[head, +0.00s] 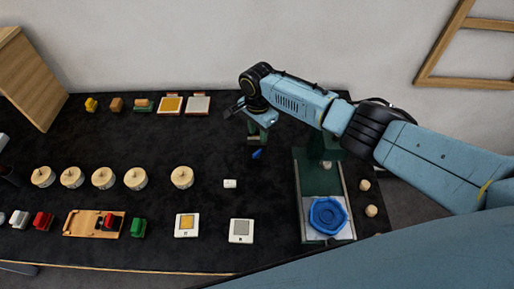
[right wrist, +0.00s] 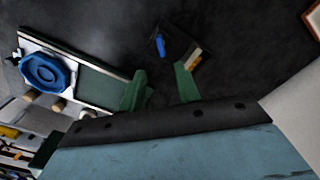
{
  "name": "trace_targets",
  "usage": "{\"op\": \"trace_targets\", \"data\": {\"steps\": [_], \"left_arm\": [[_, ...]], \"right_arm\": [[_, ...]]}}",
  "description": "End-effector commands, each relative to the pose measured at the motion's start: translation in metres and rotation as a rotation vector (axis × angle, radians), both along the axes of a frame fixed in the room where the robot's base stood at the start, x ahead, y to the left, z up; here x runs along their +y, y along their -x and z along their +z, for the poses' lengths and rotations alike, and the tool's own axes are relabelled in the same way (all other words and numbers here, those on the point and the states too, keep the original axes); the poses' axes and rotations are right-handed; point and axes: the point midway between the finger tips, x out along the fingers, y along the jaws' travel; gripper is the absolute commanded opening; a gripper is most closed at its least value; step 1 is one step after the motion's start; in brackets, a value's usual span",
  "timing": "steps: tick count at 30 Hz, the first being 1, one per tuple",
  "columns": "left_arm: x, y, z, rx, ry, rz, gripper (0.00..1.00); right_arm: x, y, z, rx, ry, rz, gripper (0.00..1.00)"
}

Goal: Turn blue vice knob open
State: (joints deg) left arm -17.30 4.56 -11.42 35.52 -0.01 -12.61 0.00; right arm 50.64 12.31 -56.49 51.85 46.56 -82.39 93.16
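The blue knob (head: 327,215) is a wide, faceted disc at the near end of a green vice (head: 308,182) with a pale rail, at the right of the table. The knob also shows at the upper left of the right wrist view (right wrist: 48,72). My right gripper (head: 254,115) hangs over the table, to the left of and beyond the vice, well away from the knob. Its fingers look apart, with nothing clearly held. My left gripper is not in view.
Pale round pieces (head: 135,179) stand in a row at the left middle. Small blocks and square plates (head: 241,231) line the front and back. Two small wooden knobs (head: 371,211) lie right of the vice. My right arm reaches over the vice's far end.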

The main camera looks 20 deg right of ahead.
Motion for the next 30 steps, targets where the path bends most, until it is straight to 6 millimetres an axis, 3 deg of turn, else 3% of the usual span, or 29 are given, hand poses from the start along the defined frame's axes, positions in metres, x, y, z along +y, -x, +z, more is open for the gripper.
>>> {"op": "trace_targets", "data": {"steps": [3,6,15,21,30], "left_arm": [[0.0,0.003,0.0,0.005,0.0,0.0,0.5],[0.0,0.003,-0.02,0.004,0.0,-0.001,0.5],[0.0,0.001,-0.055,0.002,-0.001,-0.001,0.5],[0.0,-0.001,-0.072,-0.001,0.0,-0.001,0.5],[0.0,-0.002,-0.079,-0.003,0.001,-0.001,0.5]], "right_arm": [[0.0,0.0,-0.021,0.0,0.001,-0.001,0.33],[0.0,0.0,-0.042,-0.001,0.0,0.002,0.33],[0.0,0.0,-0.077,-0.003,-0.001,0.003,0.33],[0.001,0.0,-0.092,-0.003,-0.001,0.003,0.33],[0.001,0.0,-0.098,-0.003,-0.001,0.003,0.33]]}}
